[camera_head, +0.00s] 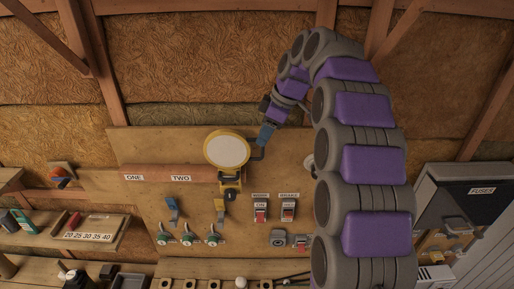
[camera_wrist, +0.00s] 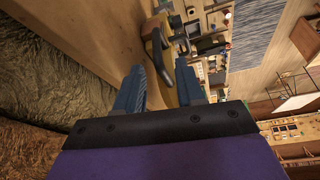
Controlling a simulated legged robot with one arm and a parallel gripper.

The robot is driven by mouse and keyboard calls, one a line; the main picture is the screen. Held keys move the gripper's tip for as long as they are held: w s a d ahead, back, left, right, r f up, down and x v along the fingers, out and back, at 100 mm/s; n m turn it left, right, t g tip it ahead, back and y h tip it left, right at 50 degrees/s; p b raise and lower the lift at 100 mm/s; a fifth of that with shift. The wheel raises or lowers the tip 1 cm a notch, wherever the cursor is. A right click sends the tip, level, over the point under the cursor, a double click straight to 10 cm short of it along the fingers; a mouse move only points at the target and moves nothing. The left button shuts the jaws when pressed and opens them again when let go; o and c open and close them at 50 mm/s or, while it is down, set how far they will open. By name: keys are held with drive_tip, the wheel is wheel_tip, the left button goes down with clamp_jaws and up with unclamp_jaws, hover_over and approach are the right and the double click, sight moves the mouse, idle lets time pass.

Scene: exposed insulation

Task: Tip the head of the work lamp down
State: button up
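The work lamp (camera_head: 227,150) is on the wooden board in the head view, with a round pale face in a yellow rim and a yellow and black base below. In the wrist view, a yellow and dark part with a curved loop, likely the lamp (camera_wrist: 155,38), lies just beyond my fingers. My gripper (camera_head: 263,140) is right of the lamp head, close to a dark bar at its side. I cannot tell whether a finger touches the lamp.
Red switches (camera_head: 260,211) and small levers (camera_head: 213,238) are on the board below the lamp. A grey fuse box (camera_head: 462,195) is at the right. Bare insulation (camera_head: 190,60) covers the wall above.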

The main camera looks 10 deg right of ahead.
sight(262, 155)
drive_tip(key=x, duration=0.3)
drive_tip(key=d+p+x, duration=0.1)
drive_tip(key=x, duration=0.1)
drive_tip(key=shift+f, duration=0.55)
drive_tip(key=shift+a, duration=0.5)
drive_tip(key=shift+d, duration=0.1)
clamp_jaws()
